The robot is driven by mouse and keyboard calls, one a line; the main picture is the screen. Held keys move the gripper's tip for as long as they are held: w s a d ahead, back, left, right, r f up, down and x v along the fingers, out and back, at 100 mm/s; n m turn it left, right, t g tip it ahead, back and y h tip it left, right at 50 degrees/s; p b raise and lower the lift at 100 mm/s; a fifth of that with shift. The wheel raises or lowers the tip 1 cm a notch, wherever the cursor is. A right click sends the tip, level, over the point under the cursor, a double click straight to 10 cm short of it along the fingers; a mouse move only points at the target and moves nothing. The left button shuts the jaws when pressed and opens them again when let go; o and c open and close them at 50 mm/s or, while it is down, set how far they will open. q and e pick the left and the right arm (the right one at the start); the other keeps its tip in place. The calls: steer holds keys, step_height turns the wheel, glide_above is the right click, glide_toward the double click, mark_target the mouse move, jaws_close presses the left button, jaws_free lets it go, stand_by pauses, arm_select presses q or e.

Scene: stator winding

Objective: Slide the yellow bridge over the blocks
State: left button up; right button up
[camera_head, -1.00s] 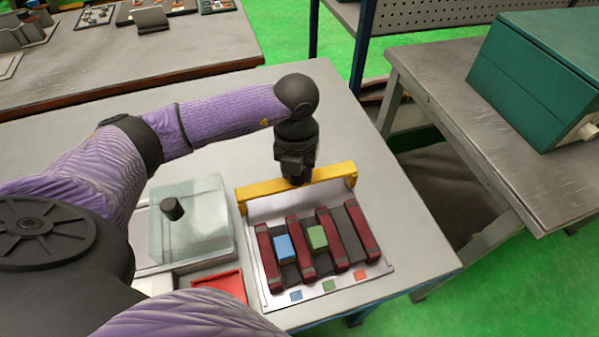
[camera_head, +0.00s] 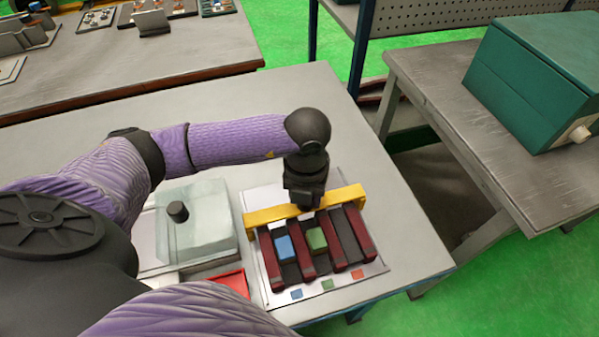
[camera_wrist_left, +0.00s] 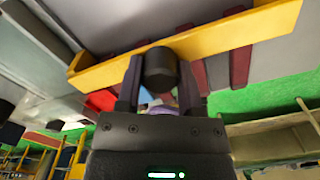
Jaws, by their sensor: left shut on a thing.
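My left gripper (camera_head: 306,204) is at the middle of the yellow bridge (camera_head: 268,216), shut on it. In the left wrist view, a dark round knob sits between the gripper's fingers (camera_wrist_left: 160,75), against the yellow bridge (camera_wrist_left: 105,72). The bridge spans the far ends of several dark red bars (camera_head: 269,259) on a pale plate (camera_head: 262,292). A blue block (camera_head: 287,248) and a green block (camera_head: 317,240) sit in the slots on the near side of the bridge. My right gripper is out of view.
A clear glassy box with a dark knob (camera_head: 195,225) stands left of the plate. A red tray (camera_head: 234,281) lies in front of it. Small coloured squares mark the plate's near edge (camera_head: 327,285). The table right of the plate is clear. A green case (camera_head: 530,80) stands on another table.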

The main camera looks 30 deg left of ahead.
mark_target(316, 238)
arm_select(q)
steer(key=shift+s+d+p, duration=0.6)
steer(key=shift+s+d, duration=0.45)
steer(key=shift+d, duration=0.2)
steer(key=shift+s+d+p, duration=0.6)
steer(key=shift+s+d, duration=0.45)
steer(key=shift+d, duration=0.15)
steer(key=o, duration=0.9)
steer(key=shift+r, duration=0.1)
step_height(316, 238, up, 6)
steer(key=p, duration=0.5)
